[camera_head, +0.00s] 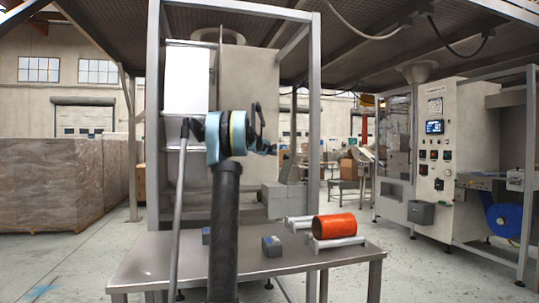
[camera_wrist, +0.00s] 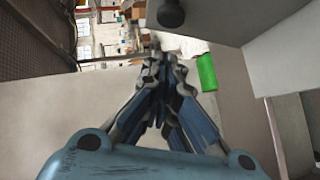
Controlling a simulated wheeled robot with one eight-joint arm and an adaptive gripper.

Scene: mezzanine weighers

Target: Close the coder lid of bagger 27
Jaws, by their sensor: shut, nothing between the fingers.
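My gripper (camera_head: 266,136) is raised in front of the tall grey machine (camera_head: 240,85) in the head view, well above the steel table. In the wrist view my gripper (camera_wrist: 156,55) has its fingers together and empty. A grey box (camera_head: 284,200) with a tilted plate (camera_head: 293,169) standing above it is right of my arm; it may be the coder with its lid up, but I cannot tell for sure. A pale upright panel (camera_head: 187,75) is left of my gripper. No number 27 is legible. My arm hides part of the machine.
The steel table (camera_head: 160,262) bears an orange roll (camera_head: 334,225) on a stand and a small grey box (camera_head: 271,245). Frame posts (camera_head: 314,110) flank the machine. In the wrist view, a dark knob (camera_wrist: 171,13) and a green cylinder (camera_wrist: 207,72) are near the fingertips.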

